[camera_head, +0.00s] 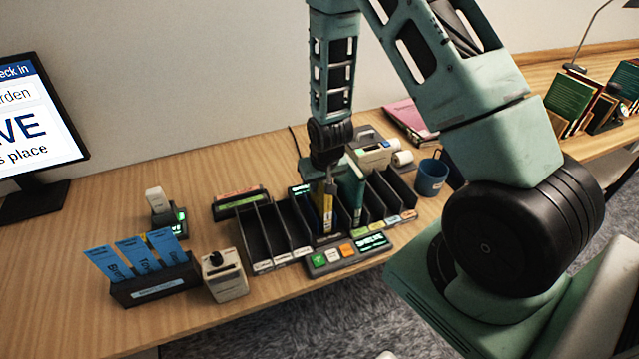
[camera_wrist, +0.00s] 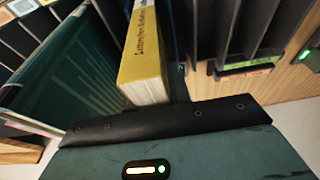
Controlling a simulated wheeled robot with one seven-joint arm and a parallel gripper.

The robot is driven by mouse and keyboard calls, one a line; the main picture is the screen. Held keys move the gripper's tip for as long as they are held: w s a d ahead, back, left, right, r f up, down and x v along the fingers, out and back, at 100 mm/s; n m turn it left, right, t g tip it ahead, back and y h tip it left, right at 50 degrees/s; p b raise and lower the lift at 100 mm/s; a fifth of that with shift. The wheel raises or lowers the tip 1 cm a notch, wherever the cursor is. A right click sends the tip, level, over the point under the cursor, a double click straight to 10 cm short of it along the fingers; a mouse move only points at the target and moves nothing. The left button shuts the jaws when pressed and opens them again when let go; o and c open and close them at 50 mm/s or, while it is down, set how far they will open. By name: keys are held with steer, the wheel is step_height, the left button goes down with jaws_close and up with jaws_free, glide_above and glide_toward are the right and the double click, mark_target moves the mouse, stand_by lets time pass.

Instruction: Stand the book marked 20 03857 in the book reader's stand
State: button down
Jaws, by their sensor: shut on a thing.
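My gripper (camera_head: 326,182) points down over the middle of the black divided rack and is shut on a thin yellow book (camera_head: 327,212) with a blue side. In the wrist view the yellow book (camera_wrist: 145,55) shows its lettered spine and pale page edges; I cannot read 20 03857 on it. The book is upright, among the dividers; whether its lower end rests on anything is hidden. A dark teal book (camera_head: 352,190) stands just right of it; it also shows in the wrist view (camera_wrist: 50,85). I cannot tell which part is the book reader's stand.
Black slots stand left (camera_head: 278,235) and right (camera_head: 385,195) of the books. A panel (camera_head: 350,254) with coloured buttons and a lit green screen lies in front. A blue mug (camera_head: 432,177) is at right, a card box (camera_head: 155,287) at left. Bare desk lies front left.

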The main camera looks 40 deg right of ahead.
steer(key=shift+f+b, duration=0.3)
steer(key=shift+f, duration=0.15)
steer(key=c, duration=1.2)
jaws_free()
steer(key=b+v, duration=0.1)
steer(key=v, duration=1.6)
steer(key=shift+r, duration=0.2)
